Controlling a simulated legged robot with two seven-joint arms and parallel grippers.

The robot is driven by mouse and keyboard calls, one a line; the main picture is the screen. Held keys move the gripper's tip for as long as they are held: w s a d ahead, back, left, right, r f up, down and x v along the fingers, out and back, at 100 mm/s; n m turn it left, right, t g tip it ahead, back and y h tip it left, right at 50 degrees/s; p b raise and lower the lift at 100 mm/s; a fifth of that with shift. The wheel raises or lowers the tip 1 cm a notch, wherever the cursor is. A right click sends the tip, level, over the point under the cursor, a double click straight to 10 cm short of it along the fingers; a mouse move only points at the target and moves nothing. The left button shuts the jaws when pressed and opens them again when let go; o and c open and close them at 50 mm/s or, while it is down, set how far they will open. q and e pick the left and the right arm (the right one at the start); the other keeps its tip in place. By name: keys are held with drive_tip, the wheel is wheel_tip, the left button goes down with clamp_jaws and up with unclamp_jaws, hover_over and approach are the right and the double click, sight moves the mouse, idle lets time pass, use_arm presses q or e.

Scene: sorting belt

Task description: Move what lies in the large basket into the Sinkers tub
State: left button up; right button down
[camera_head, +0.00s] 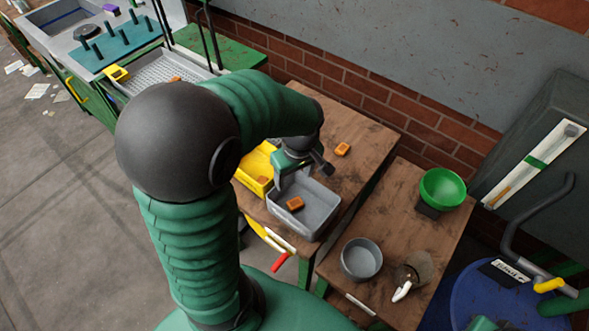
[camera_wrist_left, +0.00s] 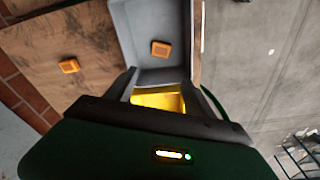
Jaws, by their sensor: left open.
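I cannot tell for sure which container is the large basket or the Sinkers tub. A pale perforated basket (camera_head: 150,78) stands at the upper left, with a small orange piece (camera_head: 175,79) at its near edge. A grey bin (camera_head: 322,208) on the wooden table holds an orange block (camera_head: 295,203); the bin (camera_wrist_left: 125,30) and block (camera_wrist_left: 160,48) also show in the left wrist view. A yellow bin (camera_head: 250,187) beside it holds an orange piece (camera_head: 262,180). My left gripper (camera_head: 300,178) is open and empty above the two bins, with yellow between its fingers in the wrist view (camera_wrist_left: 158,85). My right gripper is not in view.
Another orange block (camera_head: 342,149) lies on the table. A green bowl (camera_head: 443,188), grey round pot (camera_head: 361,259) and brownish jar (camera_head: 415,266) stand on the right table. A blue drum (camera_head: 480,302) with an unreadable label is at the lower right. A brick wall (camera_head: 400,120) runs behind.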

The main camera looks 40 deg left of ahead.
use_arm(q)
drive_tip(key=d+f+m+t, duration=0.1)
drive_tip(key=d+m, duration=0.5)
drive_tip(key=m, duration=0.1)
drive_tip(key=s+d+f+m+t+h, duration=0.1)
drive_tip(key=d+f+m, duration=0.1)
drive_tip(key=d+m, duration=0.5)
drive_tip(key=shift+f+m+h, duration=0.25)
drive_tip(key=shift+m+h, duration=0.05)
drive_tip(key=shift+m, duration=0.1)
